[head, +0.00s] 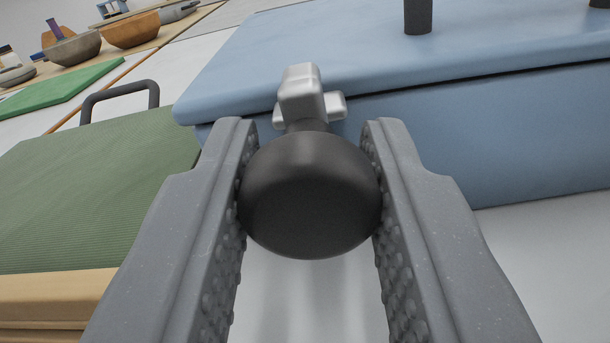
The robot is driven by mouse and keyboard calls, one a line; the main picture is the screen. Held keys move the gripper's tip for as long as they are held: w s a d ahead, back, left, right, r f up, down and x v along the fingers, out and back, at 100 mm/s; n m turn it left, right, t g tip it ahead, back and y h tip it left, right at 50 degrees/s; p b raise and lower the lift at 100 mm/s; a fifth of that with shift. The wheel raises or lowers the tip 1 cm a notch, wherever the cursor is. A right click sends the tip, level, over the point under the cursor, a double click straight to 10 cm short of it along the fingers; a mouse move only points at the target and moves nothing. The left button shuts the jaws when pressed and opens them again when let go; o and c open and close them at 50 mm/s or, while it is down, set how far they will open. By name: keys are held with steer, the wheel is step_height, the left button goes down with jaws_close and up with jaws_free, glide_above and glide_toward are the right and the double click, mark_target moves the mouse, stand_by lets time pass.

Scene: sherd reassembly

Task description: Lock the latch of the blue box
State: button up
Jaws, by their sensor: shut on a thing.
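The blue box (530,140) fills the upper right, with its lid (320,45) down and a thin dark seam below the lid's edge. A silver latch (302,92) sits on the front of the box near its left end. A dark round knob (310,195) sticks out from the latch toward me. My gripper (309,180) is shut on this knob, with one textured finger on each side of it. The knob hides part of the latch's base, so I cannot tell its locked state.
A green ridged surface (95,190) with a dark handle (120,95) and a tan edge (55,300) lies close on the left. A dark post (417,15) stands on the lid. Bowls (130,30) stand far back left. White surface (560,240) shows below the box.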

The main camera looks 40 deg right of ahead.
steer(key=o, duration=0.9)
steer(key=shift+o, duration=0.2)
steer(key=p+v, duration=0.3)
steer(key=v, duration=1.1)
steer(key=shift+w, duration=0.2)
